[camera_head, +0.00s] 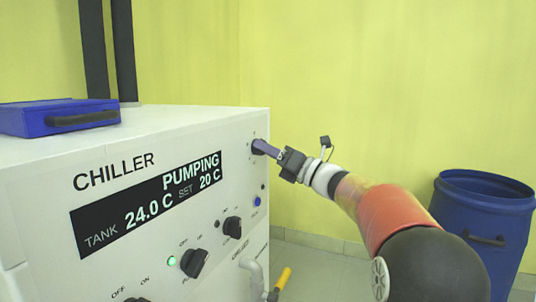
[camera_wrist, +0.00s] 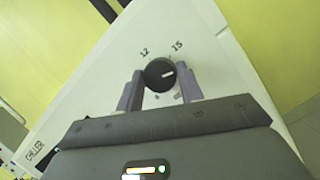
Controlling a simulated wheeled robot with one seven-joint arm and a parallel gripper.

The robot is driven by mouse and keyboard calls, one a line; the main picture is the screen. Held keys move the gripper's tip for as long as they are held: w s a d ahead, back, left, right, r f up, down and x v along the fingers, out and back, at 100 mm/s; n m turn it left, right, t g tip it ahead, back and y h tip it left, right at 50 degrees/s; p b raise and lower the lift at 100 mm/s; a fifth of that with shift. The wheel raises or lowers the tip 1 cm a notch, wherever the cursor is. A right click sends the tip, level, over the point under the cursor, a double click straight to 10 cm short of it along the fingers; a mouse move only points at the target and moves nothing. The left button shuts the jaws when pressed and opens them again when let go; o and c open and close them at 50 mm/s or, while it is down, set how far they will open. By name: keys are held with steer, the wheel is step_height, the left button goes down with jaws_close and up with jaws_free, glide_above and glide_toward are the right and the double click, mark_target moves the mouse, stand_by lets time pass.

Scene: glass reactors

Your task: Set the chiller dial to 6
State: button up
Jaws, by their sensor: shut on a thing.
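The chiller (camera_head: 240,128) is a white cabinet with a dark display reading PUMPING, TANK 24.0 C, SET 20 C. The chiller dial is a round black knob (camera_wrist: 158,75) on its panel, with 12 and 15 printed beside it in the wrist view. A light mark on the knob points to the right in that view; other numbers are hidden or too small to read. My gripper (camera_wrist: 160,92) has a finger on each side of the knob and is shut on it. In the head view my gripper (camera_head: 261,147) is at the panel's upper right and mostly covers the dial.
Lower on the panel are black switch knobs (camera_head: 194,263), a green lamp (camera_head: 172,261) and a blue button (camera_head: 257,202). A pipe with a yellow handle (camera_head: 284,278) is below. A blue case (camera_head: 60,117) lies on top. A blue barrel (camera_head: 485,225) stands right.

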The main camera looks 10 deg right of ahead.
steer(key=shift+s+r+m+g+h+b, duration=0.2)
steer(key=shift+m+g+h, duration=0.6)
steer(key=shift+m, duration=3.25)
steer(key=shift+w+r+m+g+h+b, duration=0.25)
steer(key=shift+m+h, duration=0.8)
steer(key=shift+m, duration=3.05)
steer(key=shift+s+f+m+g+h+b, duration=0.2)
steer(key=shift+m+g+h, duration=0.65)
steer(key=shift+m, duration=3.2)
steer(key=shift+a+r, duration=0.1)
steer(key=o, duration=1)
